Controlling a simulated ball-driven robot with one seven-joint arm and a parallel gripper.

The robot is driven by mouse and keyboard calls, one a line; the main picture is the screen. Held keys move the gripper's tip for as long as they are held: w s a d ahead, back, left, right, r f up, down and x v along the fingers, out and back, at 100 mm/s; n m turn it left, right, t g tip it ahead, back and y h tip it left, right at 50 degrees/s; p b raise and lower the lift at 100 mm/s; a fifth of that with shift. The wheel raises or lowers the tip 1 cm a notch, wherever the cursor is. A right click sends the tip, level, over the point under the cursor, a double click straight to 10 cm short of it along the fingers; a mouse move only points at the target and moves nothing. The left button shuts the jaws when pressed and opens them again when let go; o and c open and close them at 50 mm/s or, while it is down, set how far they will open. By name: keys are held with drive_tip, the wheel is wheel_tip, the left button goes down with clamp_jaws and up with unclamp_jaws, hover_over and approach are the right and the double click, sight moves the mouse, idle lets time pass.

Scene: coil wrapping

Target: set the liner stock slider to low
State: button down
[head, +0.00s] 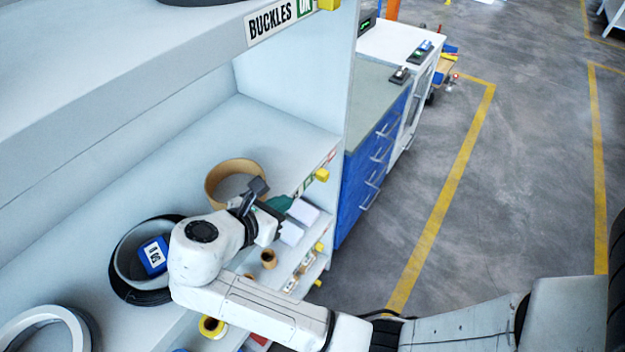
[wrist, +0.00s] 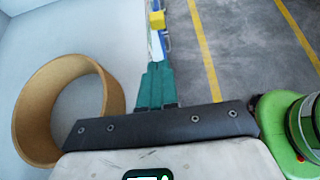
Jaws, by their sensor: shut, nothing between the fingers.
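A yellow slider knob (head: 322,175) sits on the front edge of the middle shelf, beside a label strip with a green and a red patch. The words there are too small or covered to read, so I cannot confirm it is the liner one. A yellow knob (wrist: 157,20) shows beyond my fingertips in the wrist view. My gripper (head: 284,203) has green fingers, shut and empty, just left of and below the knob in the head view. In the wrist view the shut fingers (wrist: 157,76) point toward the yellow knob, with a gap between.
A brown cardboard ring (head: 212,190) stands on the shelf close behind my gripper and at left in the wrist view (wrist: 22,115). A black coil (head: 122,292) holds a blue box. Lower shelves carry more yellow knobs (head: 319,247). A blue cabinet (head: 352,195) stands beyond; the floor right is open.

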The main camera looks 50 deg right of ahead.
approach(323, 172)
wheel_tip(323, 172, down, 4)
drive_tip(key=shift+r, duration=0.15)
drive_tip(key=d+p, duration=0.1)
drive_tip(key=d, duration=0.2)
drive_tip(key=shift+d, duration=0.15)
drive_tip(key=shift+d+f, duration=0.25)
drive_tip(key=shift+d, duration=0.3)
drive_tip(key=shift+w+d+p, duration=0.1)
drive_tip(key=shift+d+p, duration=0.95)
drive_tip(key=shift+d, duration=1.1)
